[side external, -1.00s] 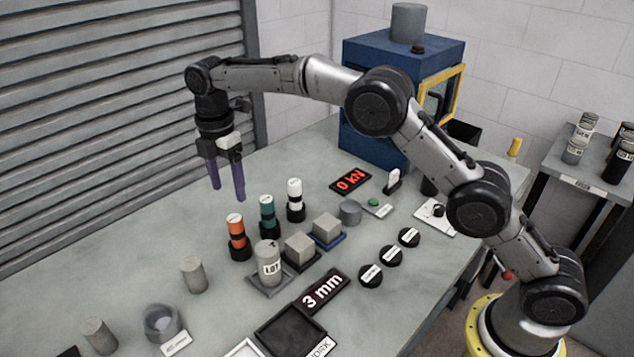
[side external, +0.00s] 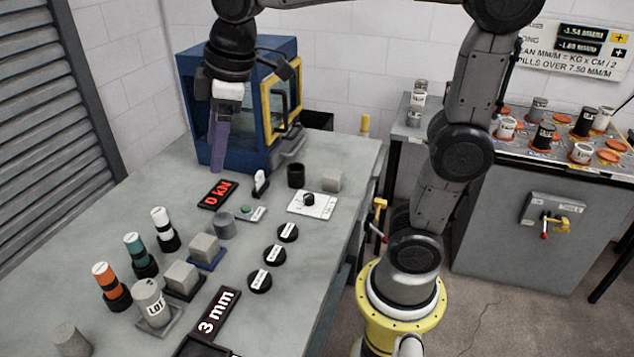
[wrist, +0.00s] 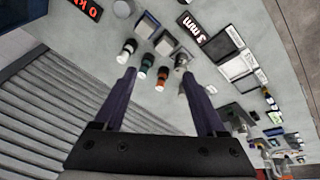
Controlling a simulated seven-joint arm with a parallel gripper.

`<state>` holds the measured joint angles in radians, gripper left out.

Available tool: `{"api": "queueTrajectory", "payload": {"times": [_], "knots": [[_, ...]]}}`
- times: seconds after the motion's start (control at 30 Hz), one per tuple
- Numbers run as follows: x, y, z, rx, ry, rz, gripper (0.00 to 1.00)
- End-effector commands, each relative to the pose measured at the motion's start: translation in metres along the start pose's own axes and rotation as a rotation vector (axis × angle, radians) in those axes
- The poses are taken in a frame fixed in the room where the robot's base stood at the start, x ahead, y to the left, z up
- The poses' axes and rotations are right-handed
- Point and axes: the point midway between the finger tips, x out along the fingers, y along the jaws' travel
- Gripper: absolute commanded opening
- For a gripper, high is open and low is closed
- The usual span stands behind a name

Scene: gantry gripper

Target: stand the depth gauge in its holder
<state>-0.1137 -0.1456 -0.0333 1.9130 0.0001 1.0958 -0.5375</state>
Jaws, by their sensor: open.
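My gripper (side external: 217,162) has purple fingers and hangs in front of the blue machine, above the far part of the bench. In the wrist view my gripper (wrist: 156,80) has its fingers spread with nothing held between them. I cannot tell which thing is the depth gauge. An orange cylinder (side external: 106,279), a teal one (side external: 135,248) and a white one (side external: 160,221) stand upright in black bases, in a row at the left. An open black cup (side external: 296,174) stands on the bench at the right; I cannot tell whether it is the holder.
The blue machine (side external: 190,115) with a yellow-framed door stands at the back. Grey blocks (side external: 182,276), a LOT cylinder (side external: 150,302), black discs (side external: 274,255), a red 0 kN display (side external: 217,194) and a 3 mm sign (side external: 219,313) occupy the bench. Bare bench lies at the far left.

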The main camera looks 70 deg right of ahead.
Motion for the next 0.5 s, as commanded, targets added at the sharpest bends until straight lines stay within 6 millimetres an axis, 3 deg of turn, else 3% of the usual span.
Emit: {"api": "queueTrajectory", "payload": {"times": [0.03,0.1,0.3,0.5], "knots": [[-0.006,-0.008,0.023,0.075,0.020,0.017,0.73],[-0.009,-0.019,0.051,0.182,0.045,0.035,0.73],[-0.002,-0.052,0.120,0.456,0.115,0.075,0.73],[0.012,-0.071,0.156,0.612,0.158,0.091,0.73]]}}
